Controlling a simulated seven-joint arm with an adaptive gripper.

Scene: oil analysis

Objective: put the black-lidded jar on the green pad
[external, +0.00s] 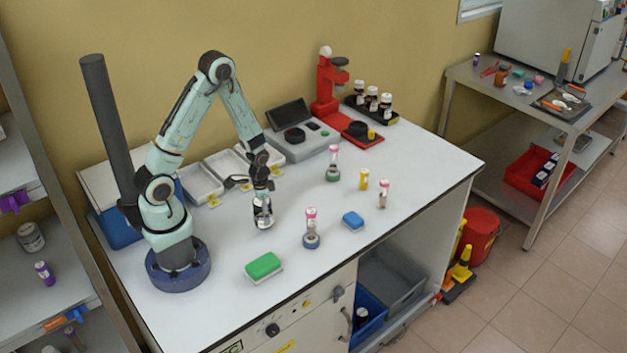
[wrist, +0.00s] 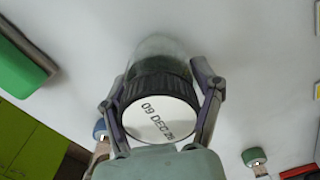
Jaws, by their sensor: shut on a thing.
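The black-lidded jar (wrist: 158,82) is clear with a ribbed black lid and a white, date-printed top. It is between the two fingers of my gripper (wrist: 162,92), which is shut on it around the lid. In the external view the jar (external: 264,219) hangs upright below my gripper (external: 262,198), at or just above the bench; I cannot tell if it touches. The green pad (external: 263,264) lies at the bench's front edge, in front of the jar and apart from it. It also shows at the upper left of the wrist view (wrist: 20,68).
Trays (external: 201,184) lie behind. The bench between jar and green pad is clear.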

